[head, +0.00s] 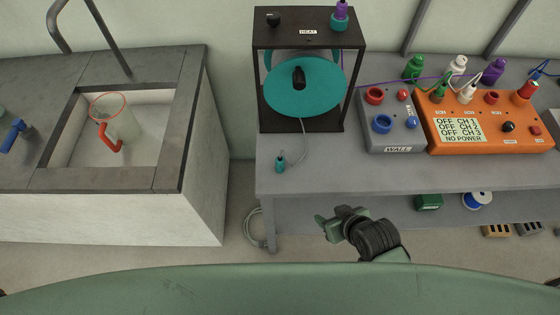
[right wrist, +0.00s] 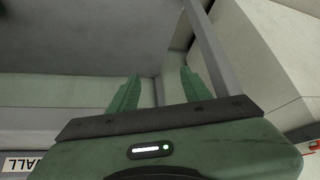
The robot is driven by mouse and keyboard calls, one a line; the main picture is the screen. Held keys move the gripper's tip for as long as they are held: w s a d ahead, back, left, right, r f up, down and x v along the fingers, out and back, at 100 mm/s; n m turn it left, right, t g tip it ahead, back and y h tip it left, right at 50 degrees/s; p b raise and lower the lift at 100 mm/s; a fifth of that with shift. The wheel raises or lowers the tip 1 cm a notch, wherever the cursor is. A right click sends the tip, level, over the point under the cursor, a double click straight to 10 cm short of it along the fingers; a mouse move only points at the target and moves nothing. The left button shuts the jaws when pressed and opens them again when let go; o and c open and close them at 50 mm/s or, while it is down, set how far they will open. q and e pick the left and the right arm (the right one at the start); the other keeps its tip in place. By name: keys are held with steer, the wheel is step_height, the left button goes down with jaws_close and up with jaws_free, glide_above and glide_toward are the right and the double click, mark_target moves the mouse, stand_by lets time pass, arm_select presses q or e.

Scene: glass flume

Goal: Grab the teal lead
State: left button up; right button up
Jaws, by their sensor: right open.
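The teal lead (head: 280,163) rests on the grey bench, near its left front corner. Its small teal plug stands at the end of a thin pale cable that runs back to the black frame marked HEAT (head: 308,30). My right gripper (head: 322,220) is in front of the bench edge, to the right of and nearer than the lead. It is open and empty. Its two green fingers stand apart in the right wrist view (right wrist: 158,88), where I do not see the lead. My left gripper is not in view.
The HEAT frame with a teal disc (head: 320,95) stands behind the lead. A grey WALL box (head: 392,135) and an orange power unit (head: 480,120) are to the right. A sink (head: 165,115) holding a red-handled jug is left, across a gap. The bench front (head: 350,176) is mostly clear.

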step_height(320, 180, up, 8)
steer(key=a, duration=0.2)
steer(key=n+t+y, duration=0.3)
steer(key=t+y, duration=0.1)
steer(key=y, duration=0.1)
glide_toward(283, 164)
steer(key=w+f, duration=0.1)
steer(key=w+a+f, duration=0.1)
steer(key=f, duration=0.1)
steer(key=shift+p, duration=0.35)
steer(key=shift+w+a+r+y, duration=0.15)
steer(key=shift+w+y, duration=0.1)
steer(key=shift+y, duration=0.05)
steer(key=shift+w+a+n, duration=0.15)
steer(key=shift+w+n, duration=0.1)
steer(key=shift+n, duration=0.05)
steer(key=x, duration=0.2)
steer(key=p+x, duration=0.1)
steer(key=x, duration=0.1)
steer(key=r+p+x, duration=0.1)
steer(key=x, duration=0.1)
steer(key=shift+w+a+f, duration=0.15)
steer(key=shift+w+a, duration=0.1)
steer(key=shift+a, duration=0.05)
steer(key=shift+w+a+f, duration=0.3)
jaws_close()
